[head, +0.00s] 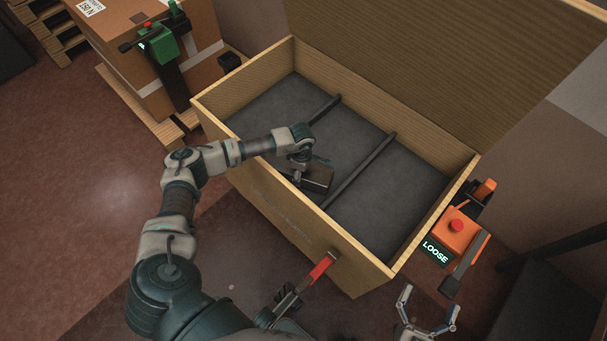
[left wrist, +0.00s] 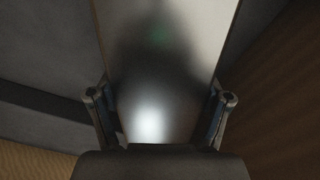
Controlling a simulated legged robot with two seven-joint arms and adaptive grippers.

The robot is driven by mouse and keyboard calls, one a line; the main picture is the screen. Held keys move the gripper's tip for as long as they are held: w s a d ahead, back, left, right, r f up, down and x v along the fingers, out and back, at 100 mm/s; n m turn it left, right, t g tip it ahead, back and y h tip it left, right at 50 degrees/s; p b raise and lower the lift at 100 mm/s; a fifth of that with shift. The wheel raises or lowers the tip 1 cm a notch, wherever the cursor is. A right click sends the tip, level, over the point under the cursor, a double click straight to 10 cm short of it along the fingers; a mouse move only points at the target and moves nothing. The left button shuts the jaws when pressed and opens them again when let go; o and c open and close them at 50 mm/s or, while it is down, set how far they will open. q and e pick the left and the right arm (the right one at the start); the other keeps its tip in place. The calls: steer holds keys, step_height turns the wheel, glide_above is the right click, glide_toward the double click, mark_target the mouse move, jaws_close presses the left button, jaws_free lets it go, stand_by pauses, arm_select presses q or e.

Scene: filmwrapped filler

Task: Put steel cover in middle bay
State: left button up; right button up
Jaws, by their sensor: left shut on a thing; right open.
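A wooden box (head: 425,240) with a dark grey lining has two dark dividers (head: 362,170) that part it into three bays. My left gripper (head: 308,172) is inside the box outline at the middle bay, close to the front wall. It is shut on the steel cover (head: 318,179), a small metallic plate. In the left wrist view the cover (left wrist: 165,60) lies between the two fingers (left wrist: 160,115), bright and smooth. I cannot tell whether the cover touches the bay floor. My right gripper (head: 426,318) is open and empty, outside the box at the lower right.
The box's raised lid (head: 450,60) stands behind it. An orange device (head: 460,232) with a red button and a "LOOSE" sign (head: 436,252) is at the right. A cardboard carton (head: 130,40) with a green tool (head: 160,45) stands on a pallet at the left. A red-handled part (head: 322,268) is at the front wall.

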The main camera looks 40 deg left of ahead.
arm_select(q)
steer(key=shift+d+f, duration=0.15)
steer(key=shift+f, duration=0.7)
steer(key=shift+d+f, duration=0.1)
steer(key=shift+f, duration=0.15)
steer(key=shift+r, duration=0.1)
arm_select(e)
steer(key=shift+s+d+r+t, duration=0.3)
steer(key=shift+r+t, duration=0.2)
steer(key=shift+t, duration=0.1)
arm_select(q)
steer(key=o, duration=1.7)
arm_select(e)
steer(key=shift+w+a, duration=0.15)
steer(key=shift+a, duration=0.1)
